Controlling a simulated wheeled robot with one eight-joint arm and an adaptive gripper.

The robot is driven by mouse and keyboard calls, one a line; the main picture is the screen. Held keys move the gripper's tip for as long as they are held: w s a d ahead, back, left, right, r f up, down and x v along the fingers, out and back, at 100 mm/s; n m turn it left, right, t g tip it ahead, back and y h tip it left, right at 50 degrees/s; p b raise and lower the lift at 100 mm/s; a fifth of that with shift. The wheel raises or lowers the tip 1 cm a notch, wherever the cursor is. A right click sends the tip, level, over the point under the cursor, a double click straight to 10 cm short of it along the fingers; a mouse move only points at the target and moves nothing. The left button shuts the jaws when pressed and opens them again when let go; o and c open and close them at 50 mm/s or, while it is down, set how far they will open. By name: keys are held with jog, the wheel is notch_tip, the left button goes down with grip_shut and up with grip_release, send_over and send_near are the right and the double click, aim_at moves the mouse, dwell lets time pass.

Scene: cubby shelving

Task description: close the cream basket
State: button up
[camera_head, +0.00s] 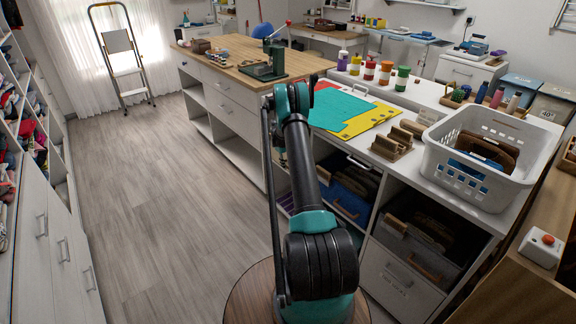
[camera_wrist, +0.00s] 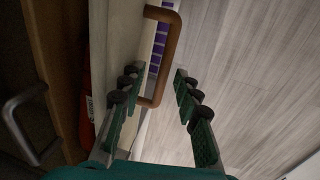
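A brown, C-shaped handle (camera_wrist: 168,55) stands out from a pale cream front (camera_wrist: 118,35) in the wrist view; this looks like the cream basket. Purple pieces show through the handle's opening. My gripper (camera_wrist: 155,75) is open, with one finger on each side of the handle's near end. The fingers look apart from the handle, though contact is hard to judge. In the head view my arm hides the gripper and most of the basket's place in the low cubbies. How far the basket is pulled out cannot be told.
A silver handle (camera_wrist: 22,120) on a dark front and a red item (camera_wrist: 86,100) are at the wrist view's left. The counter above holds a white laundry basket (camera_head: 432,165) and wooden blocks (camera_head: 392,146). The wood-look floor (camera_head: 165,195) is clear to the left.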

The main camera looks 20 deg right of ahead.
notch_tip(320, 180, up, 11)
jog(key=a, duration=0.2)
jog(key=shift+s, duration=0.35)
jog(key=s+a+r+m+t, duration=0.1)
jog(key=s+a+r, duration=0.6)
jog(key=s+r, duration=0.3)
jog(key=s+a+r+m+t, duration=0.1)
jog(key=s+a+r, duration=0.65)
jog(key=s, duration=0.45)
jog(key=s+a+f+y, duration=0.1)
jog(key=s+a, duration=0.2)
jog(key=s, duration=1.1)
jog(key=s+a+f+m+t+y, duration=0.1)
jog(key=s+a, duration=0.3)
jog(key=s, duration=1)
jog(key=shift+s+f+m+t, duration=0.2)
jog(key=shift+m+t, duration=0.1)
